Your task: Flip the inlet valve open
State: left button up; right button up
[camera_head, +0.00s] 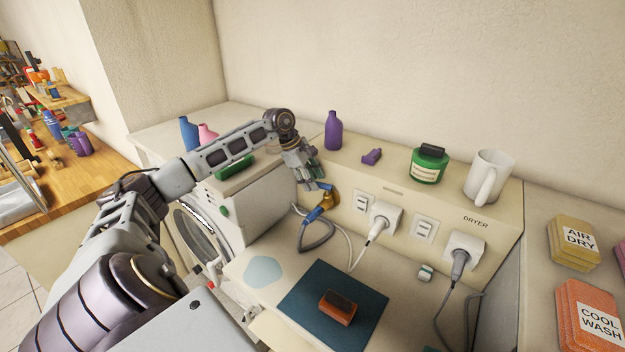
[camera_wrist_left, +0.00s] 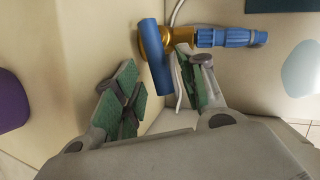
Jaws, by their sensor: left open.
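The inlet valve (camera_head: 329,199) is a brass fitting on the cream wall panel, with a blue hose connector (camera_head: 314,214) and a grey hose. In the left wrist view the brass body (camera_wrist_left: 151,42) carries a blue lever (camera_wrist_left: 157,68), and the blue connector (camera_wrist_left: 228,38) points right. My left gripper (camera_head: 311,181) is just above the valve. In the wrist view its green-padded fingers (camera_wrist_left: 157,88) are open on either side of the lever. I cannot tell whether either pad touches it. My right gripper is not in view.
A white washing machine (camera_head: 250,204) stands left of the valve. White plugs (camera_head: 385,220) and cords sit to its right. A purple bottle (camera_head: 333,131), green jar (camera_head: 428,165) and white mug (camera_head: 488,177) stand on the ledge.

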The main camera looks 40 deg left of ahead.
pick_arm(q)
jog(key=shift+f, duration=0.2)
jog(key=shift+c, duration=0.3)
grip_shut()
